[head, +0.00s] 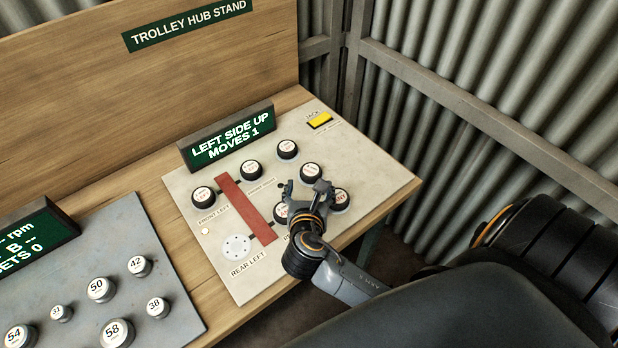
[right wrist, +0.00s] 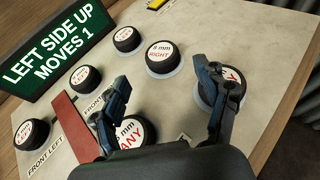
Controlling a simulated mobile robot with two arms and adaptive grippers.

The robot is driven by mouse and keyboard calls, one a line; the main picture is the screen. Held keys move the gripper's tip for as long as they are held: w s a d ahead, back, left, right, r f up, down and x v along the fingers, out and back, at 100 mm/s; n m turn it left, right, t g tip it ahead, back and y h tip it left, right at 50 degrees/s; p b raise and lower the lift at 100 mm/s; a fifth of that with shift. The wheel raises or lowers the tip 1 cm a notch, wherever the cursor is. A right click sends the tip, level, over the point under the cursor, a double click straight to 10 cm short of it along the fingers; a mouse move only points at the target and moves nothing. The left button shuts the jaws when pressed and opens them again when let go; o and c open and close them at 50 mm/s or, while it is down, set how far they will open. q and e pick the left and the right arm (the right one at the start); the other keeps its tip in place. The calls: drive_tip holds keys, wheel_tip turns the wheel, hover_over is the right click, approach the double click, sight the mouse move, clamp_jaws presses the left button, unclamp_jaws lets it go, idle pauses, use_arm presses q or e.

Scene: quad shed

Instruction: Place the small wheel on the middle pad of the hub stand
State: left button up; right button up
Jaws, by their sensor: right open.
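The hub stand is a pale board (head: 390,178) holding several black wheels with white caps. One wheel stands at front left (head: 203,195), others at the middle (head: 251,169) and back (head: 287,149). A wheel marked RIGHT (right wrist: 162,57) sits on a pale pad beyond my fingers; it also shows in the head view (head: 311,172). Two wheels whose caps end in ANY (right wrist: 133,130) and NY (right wrist: 228,88) are beside my fingers, partly covered. I cannot tell which wheel is the small one. My right gripper (head: 306,190) is open and empty, low over the board. My left gripper is out of view.
A bare round pad (head: 237,246) is at rear left. A red bar (head: 243,205) lies along the board. The display (head: 228,137) reads LEFT SIDE UP, MOVES 1. A yellow jack button (head: 320,120) is at the back. A grey tray (head: 150,265) holds numbered weights.

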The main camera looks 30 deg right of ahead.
drive_tip(key=shift+v, duration=1.35)
